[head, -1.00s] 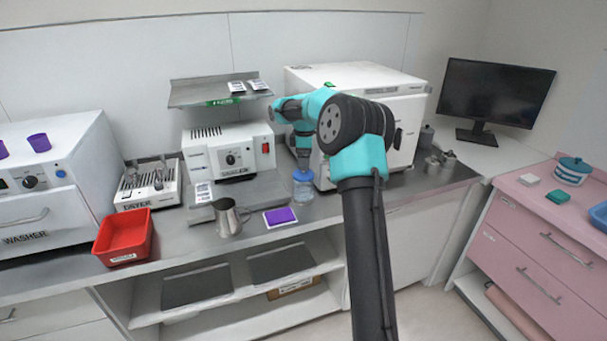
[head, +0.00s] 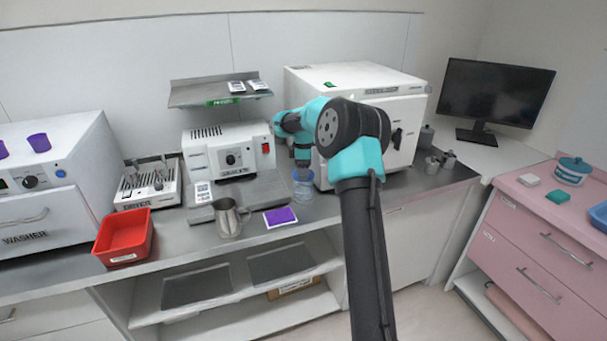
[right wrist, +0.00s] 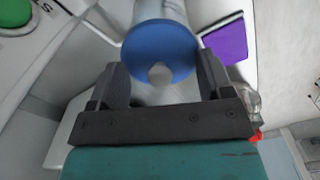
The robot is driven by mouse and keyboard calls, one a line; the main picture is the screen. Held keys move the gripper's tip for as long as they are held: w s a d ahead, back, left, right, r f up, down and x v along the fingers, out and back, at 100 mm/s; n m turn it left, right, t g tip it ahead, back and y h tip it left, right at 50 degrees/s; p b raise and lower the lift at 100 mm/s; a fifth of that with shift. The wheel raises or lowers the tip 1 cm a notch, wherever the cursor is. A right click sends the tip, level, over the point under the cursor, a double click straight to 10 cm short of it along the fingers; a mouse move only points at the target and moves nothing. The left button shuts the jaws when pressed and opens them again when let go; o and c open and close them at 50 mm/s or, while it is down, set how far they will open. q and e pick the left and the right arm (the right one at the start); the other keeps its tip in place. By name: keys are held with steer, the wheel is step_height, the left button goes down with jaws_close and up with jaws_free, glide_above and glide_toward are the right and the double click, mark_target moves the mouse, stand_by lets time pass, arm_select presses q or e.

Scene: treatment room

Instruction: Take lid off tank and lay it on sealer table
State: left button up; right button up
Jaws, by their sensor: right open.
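The tank (head: 303,192) is a small clear container on the steel counter, just left of the big white box-shaped machine. Its blue round lid (right wrist: 160,42) with a grey knob (right wrist: 160,74) shows in the right wrist view; in the head view my gripper mostly hides it. My right gripper (head: 303,169) is over the tank, pointing down. In the right wrist view its fingers (right wrist: 162,78) are apart, one on each side of the knob, with gaps. The sealer (head: 228,150) stands left of the tank on a grey metal table (head: 262,192). My left gripper is out of view.
A steel jug (head: 229,220) and a purple pad (head: 280,217) lie near the tank's left on the counter. A red bin (head: 123,238) and the dryer (head: 150,190) are farther left. The white machine (head: 345,95) stands close on the right. A shelf (head: 218,95) hangs above the sealer.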

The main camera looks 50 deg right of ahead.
steer(key=c, duration=1)
steer(key=shift+f, duration=0.2)
jaws_close()
